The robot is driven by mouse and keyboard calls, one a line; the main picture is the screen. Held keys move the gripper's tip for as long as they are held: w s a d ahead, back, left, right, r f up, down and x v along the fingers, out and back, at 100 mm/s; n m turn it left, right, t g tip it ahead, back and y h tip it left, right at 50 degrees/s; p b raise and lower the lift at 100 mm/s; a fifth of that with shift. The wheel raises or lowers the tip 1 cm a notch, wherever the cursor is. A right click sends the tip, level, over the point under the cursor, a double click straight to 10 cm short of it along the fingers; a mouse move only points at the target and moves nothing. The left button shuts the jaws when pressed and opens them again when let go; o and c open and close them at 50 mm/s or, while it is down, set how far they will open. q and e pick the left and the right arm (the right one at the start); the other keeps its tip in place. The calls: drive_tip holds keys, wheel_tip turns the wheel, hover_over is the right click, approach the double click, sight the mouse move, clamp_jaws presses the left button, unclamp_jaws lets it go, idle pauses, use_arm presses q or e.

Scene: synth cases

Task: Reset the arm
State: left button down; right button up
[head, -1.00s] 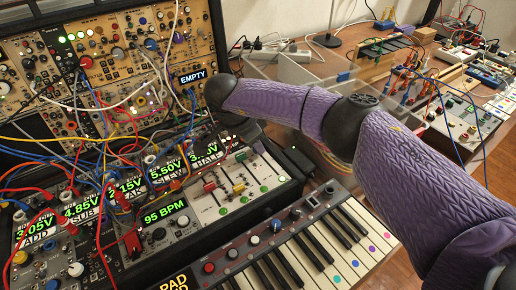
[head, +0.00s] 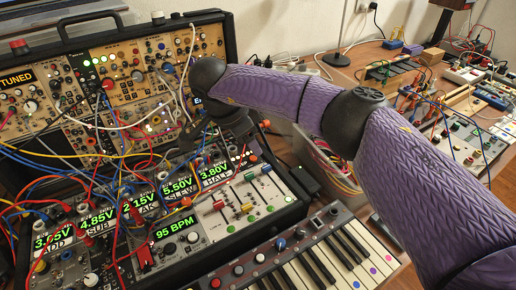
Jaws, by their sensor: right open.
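My right arm, in a purple quilted sleeve with black joints, comes in from the right in the head view. My right gripper (head: 196,132) is dark and hangs below the black wrist, in front of the upright synth panel and above the lower row of modules. Its jaws are open and look empty. The fingertips are small and hard to tell from the cables behind them. I cannot tell whether they touch a cable. My left gripper is not in view.
The upright synth case (head: 140,28) and the lower module case (head: 268,215) carry many loose patch cables. A keyboard (head: 325,262) stands in front. A bench (head: 347,62) with more devices is behind my arm. A transparent bin (head: 312,160) of cables is beside the cases.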

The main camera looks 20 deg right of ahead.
drive_tip(key=shift+a+r, duration=0.15)
drive_tip(key=shift+r, duration=0.1)
